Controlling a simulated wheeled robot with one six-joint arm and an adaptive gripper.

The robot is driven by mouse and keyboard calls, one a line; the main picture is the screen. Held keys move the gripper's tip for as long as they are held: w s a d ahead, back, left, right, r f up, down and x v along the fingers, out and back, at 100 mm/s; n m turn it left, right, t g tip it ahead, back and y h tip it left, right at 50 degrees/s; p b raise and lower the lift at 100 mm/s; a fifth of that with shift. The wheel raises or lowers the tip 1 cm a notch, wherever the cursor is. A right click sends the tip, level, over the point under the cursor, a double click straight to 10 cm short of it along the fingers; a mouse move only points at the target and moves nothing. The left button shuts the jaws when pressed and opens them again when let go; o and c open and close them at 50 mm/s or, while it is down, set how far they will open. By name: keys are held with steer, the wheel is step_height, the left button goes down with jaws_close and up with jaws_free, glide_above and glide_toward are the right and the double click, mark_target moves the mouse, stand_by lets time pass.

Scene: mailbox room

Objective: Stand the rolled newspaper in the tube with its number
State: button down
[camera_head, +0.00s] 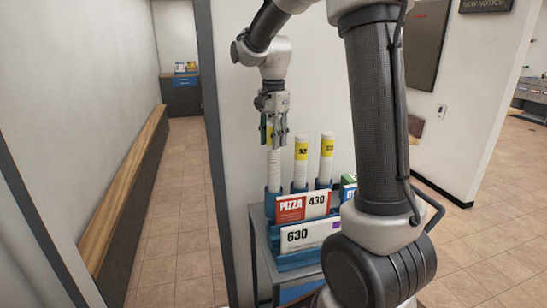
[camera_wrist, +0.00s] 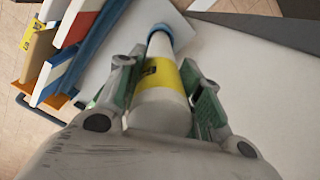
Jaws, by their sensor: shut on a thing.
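My gripper (camera_head: 273,132) is shut on a white rolled newspaper (camera_head: 274,168) with a yellow band. The roll is upright, and its lower end meets a blue tube (camera_head: 272,204) at the left of the row. How deep it sits in the tube I cannot tell. In the wrist view, my gripper (camera_wrist: 160,92) has its fingers on both sides of the rolled newspaper (camera_wrist: 160,108), and the blue tube rim (camera_wrist: 160,31) rings its far end. The number on the band is too small to read. The tube's number is not visible.
Two more rolled newspapers, a middle one (camera_head: 301,160) and a right one (camera_head: 326,158), stand in the row. In front, a blue rack (camera_head: 284,262) holds a red "PIZZA 430" card (camera_head: 302,206) and a white "630" envelope (camera_head: 305,236). A white wall (camera_head: 238,130) is close behind.

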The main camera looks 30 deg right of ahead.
mark_target(273, 155)
steer(key=shift+f, duration=2.95)
steer(key=c, duration=1)
jaws_free()
steer(key=shift+o, duration=0.2)
